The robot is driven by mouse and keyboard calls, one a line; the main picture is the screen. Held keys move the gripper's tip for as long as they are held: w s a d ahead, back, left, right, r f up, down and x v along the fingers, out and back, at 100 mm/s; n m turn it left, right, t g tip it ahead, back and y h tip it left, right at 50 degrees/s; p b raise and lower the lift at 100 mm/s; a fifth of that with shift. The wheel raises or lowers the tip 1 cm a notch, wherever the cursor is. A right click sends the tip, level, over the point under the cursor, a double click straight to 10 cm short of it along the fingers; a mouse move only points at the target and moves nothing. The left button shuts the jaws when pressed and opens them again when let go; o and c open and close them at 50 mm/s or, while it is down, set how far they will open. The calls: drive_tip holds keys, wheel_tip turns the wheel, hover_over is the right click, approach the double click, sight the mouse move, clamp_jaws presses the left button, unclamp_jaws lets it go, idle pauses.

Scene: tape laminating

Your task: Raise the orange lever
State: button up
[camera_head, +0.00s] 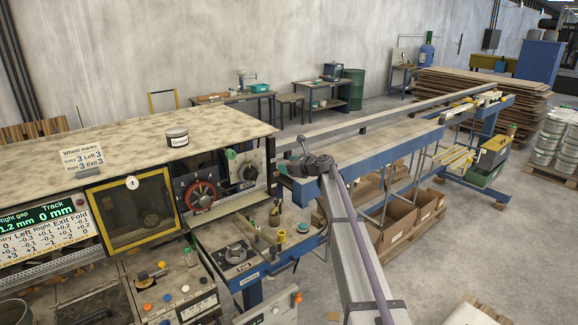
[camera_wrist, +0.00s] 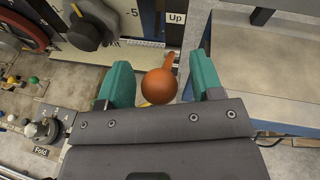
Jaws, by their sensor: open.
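The orange lever shows in the wrist view as a round orange knob (camera_wrist: 160,86) with a short orange arm running up and to the right. My gripper (camera_wrist: 158,78) is open, with one teal finger on each side of the knob. A gap shows between the knob and each finger, so it is not clamped. In the head view my gripper (camera_head: 284,168) is at the right end of the machine panel. The lever cannot be made out there, at or behind my gripper.
An "Up" label (camera_wrist: 176,18) sits just above the lever. A black knob (camera_wrist: 92,30) and a red wheel (camera_wrist: 22,32) are to the left, with a "Fold" dial (camera_wrist: 44,130) lower down. A blue-edged metal table (camera_wrist: 262,85) lies close on the right.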

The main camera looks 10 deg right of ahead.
drive_tip(key=p+v, duration=0.3)
drive_tip(key=v, duration=0.7)
drive_tip(key=shift+s+d, duration=0.25)
drive_tip(key=shift+s, duration=0.05)
drive_tip(key=shift+r, duration=0.1)
